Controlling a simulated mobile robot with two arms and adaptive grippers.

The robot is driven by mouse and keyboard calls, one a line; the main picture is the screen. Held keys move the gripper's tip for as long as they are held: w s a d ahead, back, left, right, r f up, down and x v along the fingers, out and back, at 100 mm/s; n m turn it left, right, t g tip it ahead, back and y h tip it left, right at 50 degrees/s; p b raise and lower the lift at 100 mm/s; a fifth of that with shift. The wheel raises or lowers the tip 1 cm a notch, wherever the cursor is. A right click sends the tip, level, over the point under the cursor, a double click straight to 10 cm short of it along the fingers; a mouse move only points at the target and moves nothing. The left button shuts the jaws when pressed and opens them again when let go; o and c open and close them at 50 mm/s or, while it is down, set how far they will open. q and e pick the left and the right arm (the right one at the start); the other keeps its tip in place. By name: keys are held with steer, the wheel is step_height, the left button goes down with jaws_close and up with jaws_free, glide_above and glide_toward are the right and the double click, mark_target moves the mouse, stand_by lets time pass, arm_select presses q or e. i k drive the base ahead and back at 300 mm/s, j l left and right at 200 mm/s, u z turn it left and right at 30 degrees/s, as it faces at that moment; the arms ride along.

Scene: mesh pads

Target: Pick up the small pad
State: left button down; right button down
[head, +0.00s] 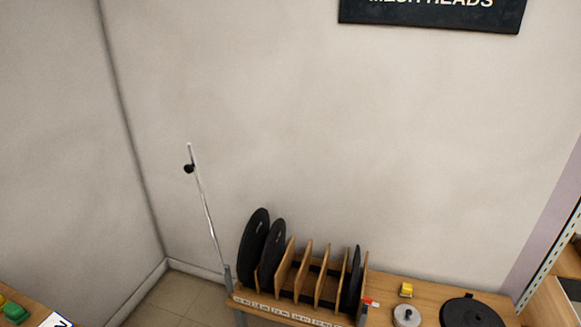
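Several black round pads stand upright in a wooden slotted rack (310,268) on a bench. At the rack's left end are a larger pad (253,246) and, beside it, a somewhat smaller pad (273,252). Another dark pad (355,278), seen nearly edge-on, stands in the right end. A black disc (470,312) lies flat at the bench's right, cut by the lower picture edge. I cannot tell which one is the small pad. Neither of my grippers shows in the head view.
The wooden bench (436,297) also carries a small yellow object (406,289) and a pale round object (406,315). A thin pole (205,205) rises left of the rack. Metal shelving (546,262) stands at the right. The middle rack slots look empty.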

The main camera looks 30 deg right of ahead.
mark_target(357, 274)
steer(key=z, duration=1.55)
